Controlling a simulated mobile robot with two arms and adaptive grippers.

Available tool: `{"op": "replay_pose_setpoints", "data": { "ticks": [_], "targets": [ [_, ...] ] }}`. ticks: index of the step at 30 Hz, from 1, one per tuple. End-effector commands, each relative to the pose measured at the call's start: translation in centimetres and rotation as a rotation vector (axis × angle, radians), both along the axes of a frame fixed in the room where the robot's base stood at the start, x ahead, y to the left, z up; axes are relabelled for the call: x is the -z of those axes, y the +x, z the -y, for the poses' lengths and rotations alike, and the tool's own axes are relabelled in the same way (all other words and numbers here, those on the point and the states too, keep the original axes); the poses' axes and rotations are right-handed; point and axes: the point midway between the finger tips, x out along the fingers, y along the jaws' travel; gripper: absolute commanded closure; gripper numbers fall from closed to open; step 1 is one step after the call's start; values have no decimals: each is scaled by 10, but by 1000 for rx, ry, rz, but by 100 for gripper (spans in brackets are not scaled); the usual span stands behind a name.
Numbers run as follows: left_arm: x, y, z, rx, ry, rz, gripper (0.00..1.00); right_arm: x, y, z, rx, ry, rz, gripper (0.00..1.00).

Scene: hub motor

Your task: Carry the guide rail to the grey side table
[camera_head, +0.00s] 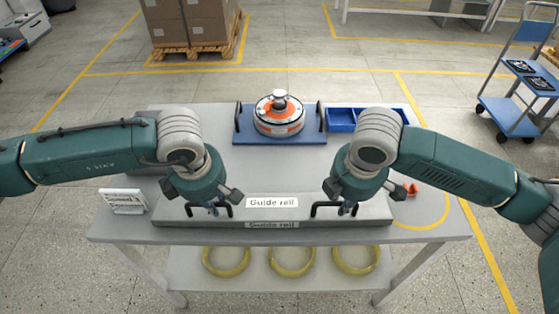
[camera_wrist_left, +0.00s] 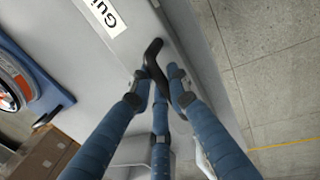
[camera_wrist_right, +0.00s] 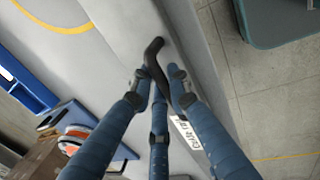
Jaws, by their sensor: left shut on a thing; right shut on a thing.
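The guide rail (camera_head: 295,212) is a long grey bar with "Guide rail" labels and two black handles. It lies along the front edge of the grey table (camera_head: 420,240) in the head view, resting on or very near the top. My left gripper (camera_head: 212,208) is shut on its left handle (camera_wrist_left: 153,62). My right gripper (camera_head: 347,208) is shut on its right handle (camera_wrist_right: 153,62). In both wrist views the blue fingers close around the black handle. I cannot tell which table is the grey side table.
A hub motor (camera_head: 279,115) sits on a blue base behind the rail, with a blue bin (camera_head: 342,120) beside it. A white sign (camera_head: 124,201) stands at left. Yellow rings (camera_head: 292,261) lie on the lower shelf. A blue cart (camera_head: 520,75) stands at right. Open floor surrounds the table.

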Motion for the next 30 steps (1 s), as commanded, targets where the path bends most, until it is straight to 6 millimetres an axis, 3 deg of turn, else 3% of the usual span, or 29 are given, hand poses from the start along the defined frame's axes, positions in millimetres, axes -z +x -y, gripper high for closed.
{"op": "replay_pose_setpoints", "data": {
  "ticks": [1,4,15,30],
  "targets": [
    [3,1,1,-1,-2,2,82,4,0,-1,-2,2,0,82],
    [0,1,1,-1,-2,2,65,1,0,-1,-1,2,0,65],
    [-5,0,0,0,-1,3,65,1,0,0,0,0,0,65],
    [-98,-19,0,0,-2,6,65,1,0,0,0,0,0,65]
  ]
}}
